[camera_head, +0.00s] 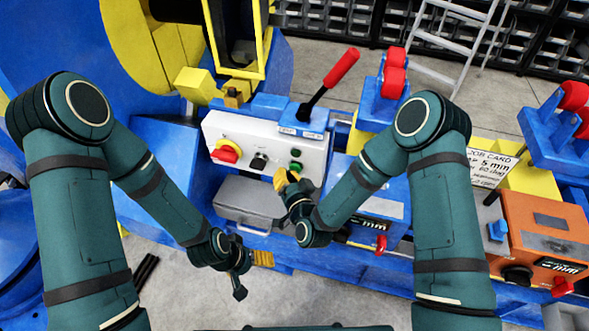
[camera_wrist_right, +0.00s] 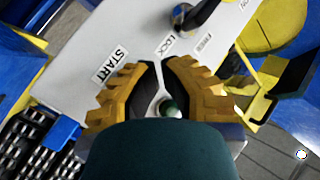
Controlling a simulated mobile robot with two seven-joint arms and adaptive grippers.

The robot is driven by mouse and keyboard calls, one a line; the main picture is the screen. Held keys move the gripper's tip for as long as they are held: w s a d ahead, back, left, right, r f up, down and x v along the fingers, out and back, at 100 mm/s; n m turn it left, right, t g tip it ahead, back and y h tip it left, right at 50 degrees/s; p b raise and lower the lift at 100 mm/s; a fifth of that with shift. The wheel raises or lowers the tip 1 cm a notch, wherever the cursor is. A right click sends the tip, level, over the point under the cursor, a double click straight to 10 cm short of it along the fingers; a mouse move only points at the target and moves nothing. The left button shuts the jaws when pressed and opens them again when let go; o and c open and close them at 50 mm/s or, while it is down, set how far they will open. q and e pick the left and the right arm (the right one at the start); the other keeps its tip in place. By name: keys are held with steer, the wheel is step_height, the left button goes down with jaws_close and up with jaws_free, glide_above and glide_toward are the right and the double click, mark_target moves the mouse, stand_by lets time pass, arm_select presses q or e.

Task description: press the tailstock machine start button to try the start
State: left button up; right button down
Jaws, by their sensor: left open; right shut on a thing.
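The pale control panel (camera_head: 240,135) carries a red and yellow switch (camera_head: 226,152), a black knob (camera_head: 259,162) and two green round parts (camera_head: 295,154). My right gripper (camera_head: 281,180) is at the panel's lower right, beside the green parts. In the right wrist view, its yellow fingers are around a small green round part (camera_wrist_right: 168,108), mostly hidden by the gripper. The START label (camera_wrist_right: 110,65) lies by the left finger; which green part it names is unclear. My left gripper (camera_head: 252,275) is open and empty, low in front of the blue machine.
A grey box (camera_head: 250,200) is below the panel. An orange control box (camera_head: 545,235) stands at the right. Open floor (camera_head: 200,295) is at the bottom.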

steer(key=shift+w+d, duration=0.15)
steer(key=shift+w, duration=0.3)
stand_by(0.5)
stand_by(0.3)
steer(key=shift+s+a, duration=0.25)
steer(key=shift+s, duration=0.6)
steer(key=s, duration=0.1)
steer(key=s+a, duration=0.1)
steer(key=s, duration=0.2)
steer(key=shift+s+a, duration=0.3)
steer(key=shift+s, duration=0.1)
stand_by(0.5)
